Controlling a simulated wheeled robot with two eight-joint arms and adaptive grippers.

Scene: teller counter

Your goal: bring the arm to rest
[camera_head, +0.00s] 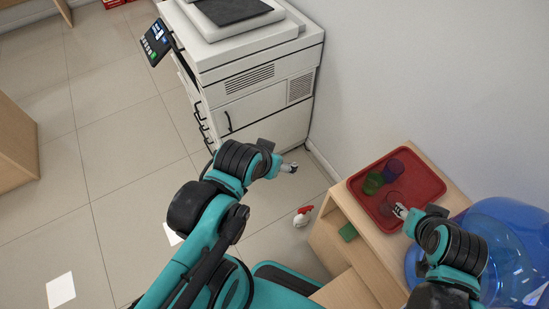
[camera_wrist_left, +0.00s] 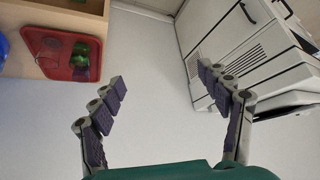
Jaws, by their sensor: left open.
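My left arm comes in from the left in the head view, and its gripper (camera_head: 289,168) is held in the air in front of the copier, above the floor. In the left wrist view the left gripper (camera_wrist_left: 165,100) has its two fingers spread wide with nothing between them. My right gripper (camera_head: 401,212) is at the right, over the near edge of the red tray (camera_head: 427,177); its fingers are small in the picture and I cannot tell whether they are open or shut.
A white copier (camera_head: 262,86) stands against the wall. A blue water bottle (camera_head: 507,235) is at right. A red-and-white object (camera_head: 303,216) is on the floor.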

